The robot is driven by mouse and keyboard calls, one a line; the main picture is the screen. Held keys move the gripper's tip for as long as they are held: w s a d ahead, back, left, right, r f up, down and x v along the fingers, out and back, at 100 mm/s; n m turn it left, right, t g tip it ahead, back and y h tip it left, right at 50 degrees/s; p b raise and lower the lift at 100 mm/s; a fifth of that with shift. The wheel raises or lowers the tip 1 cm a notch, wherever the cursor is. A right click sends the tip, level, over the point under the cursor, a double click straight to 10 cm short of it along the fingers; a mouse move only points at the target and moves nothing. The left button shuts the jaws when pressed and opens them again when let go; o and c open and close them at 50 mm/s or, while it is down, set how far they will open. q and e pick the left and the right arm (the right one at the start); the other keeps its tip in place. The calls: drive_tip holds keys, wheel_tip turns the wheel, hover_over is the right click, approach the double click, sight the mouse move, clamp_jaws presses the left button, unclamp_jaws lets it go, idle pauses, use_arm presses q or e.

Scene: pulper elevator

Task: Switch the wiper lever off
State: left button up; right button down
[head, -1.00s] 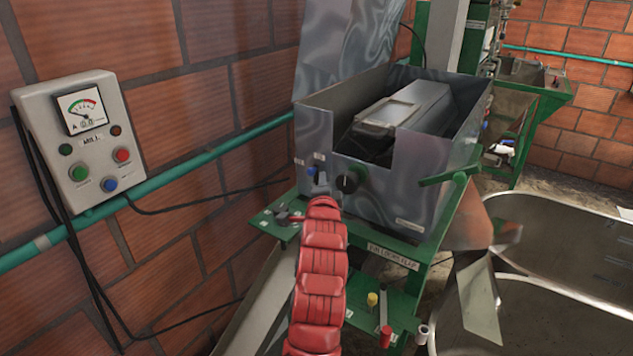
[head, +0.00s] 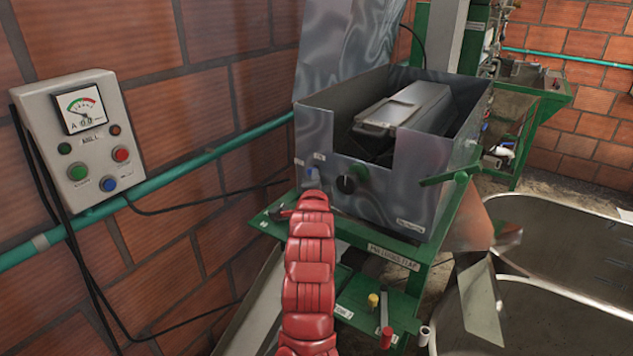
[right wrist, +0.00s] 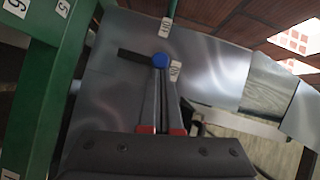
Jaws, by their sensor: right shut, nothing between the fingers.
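A lever with a blue hub (right wrist: 161,60) and a dark arm is on the steel box front in the right wrist view; it looks like the wiper lever. Its dark arm points left there. The blue hub also shows in the head view (head: 312,172), just above my red right arm; the rest of the lever is hard to make out. My right gripper (right wrist: 160,78) is shut and empty, its fingertips at or just below the hub in the picture; I cannot tell whether they touch it. In the head view my right arm hides the gripper. My left gripper is not in view.
The open steel box (head: 420,190) stands on a green frame (head: 400,255). A black knob (head: 346,184) sits right of the hub. A grey control box (head: 85,135) hangs on the brick wall at left. Metal tanks (head: 560,300) fill the lower right.

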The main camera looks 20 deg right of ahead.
drive_tip(key=shift+w+a+r+n+b, duration=0.15)
drive_tip(key=shift+n+b, duration=0.15)
drive_tip(key=shift+b, duration=0.25)
drive_tip(key=w+a+n+g+h+b, duration=0.1)
drive_tip(key=w+a+n+g+b, duration=0.2)
drive_tip(key=b, duration=0.7)
drive_tip(key=shift+w+a+f+n+g, duration=0.2)
drive_tip(key=shift+w+a+n+g, duration=0.1)
drive_tip(key=shift+w+n+g, duration=0.75)
drive_tip(key=shift+s+a, duration=0.1)
drive_tip(key=shift+r+b, duration=0.1)
drive_tip(key=shift+b, duration=0.2)
